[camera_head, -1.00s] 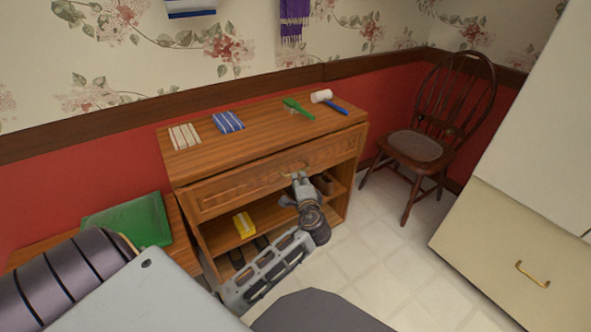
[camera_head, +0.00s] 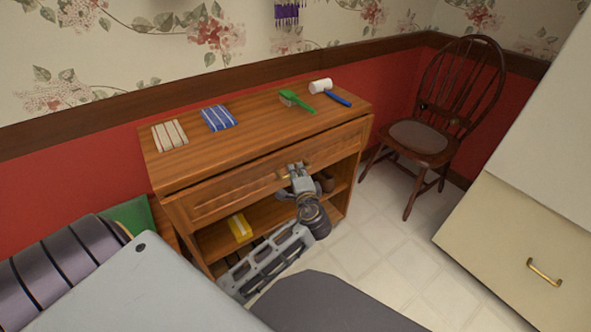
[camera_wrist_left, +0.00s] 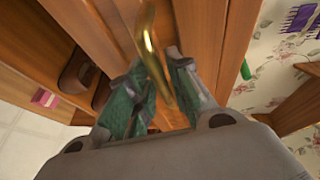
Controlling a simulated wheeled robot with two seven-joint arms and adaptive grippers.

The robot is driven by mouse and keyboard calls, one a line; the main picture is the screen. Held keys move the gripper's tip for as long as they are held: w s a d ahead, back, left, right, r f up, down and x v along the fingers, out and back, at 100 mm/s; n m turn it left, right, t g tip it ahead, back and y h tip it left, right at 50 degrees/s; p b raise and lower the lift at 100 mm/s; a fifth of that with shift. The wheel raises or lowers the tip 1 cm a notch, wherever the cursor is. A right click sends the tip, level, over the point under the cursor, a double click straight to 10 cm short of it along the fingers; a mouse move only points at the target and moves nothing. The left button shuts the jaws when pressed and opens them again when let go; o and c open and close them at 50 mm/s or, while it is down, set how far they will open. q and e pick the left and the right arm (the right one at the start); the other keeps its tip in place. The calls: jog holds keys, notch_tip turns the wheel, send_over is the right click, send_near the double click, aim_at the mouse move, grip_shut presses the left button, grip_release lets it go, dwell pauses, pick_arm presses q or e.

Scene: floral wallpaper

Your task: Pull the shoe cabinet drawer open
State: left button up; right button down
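The wooden shoe cabinet (camera_head: 262,122) stands against the red wall in the head view. Its panelled drawer front (camera_head: 235,190) lies just under the top. A narrow dark line shows along its upper edge; how far it stands out is hard to tell. My left gripper (camera_head: 295,167) is at the middle of the drawer front. In the left wrist view, the gold drawer handle (camera_wrist_left: 150,40) runs between the two fingers of this gripper (camera_wrist_left: 157,75), which look closed around it. The fingers hide part of the handle. My right gripper is not in view.
On the cabinet top lie a striped cloth (camera_head: 169,135), a blue cloth (camera_head: 219,118), a green brush (camera_head: 297,101) and a mallet (camera_head: 321,87). A yellow item (camera_head: 240,227) sits on the shelf below. A chair (camera_head: 420,138) stands right; the tiled floor (camera_head: 385,225) before it is clear.

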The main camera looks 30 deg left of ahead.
pick_arm(q)
jog(key=shift+w+a, duration=0.1)
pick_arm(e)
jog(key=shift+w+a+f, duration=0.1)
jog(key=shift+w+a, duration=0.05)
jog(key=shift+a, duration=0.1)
pick_arm(q)
grip_shut()
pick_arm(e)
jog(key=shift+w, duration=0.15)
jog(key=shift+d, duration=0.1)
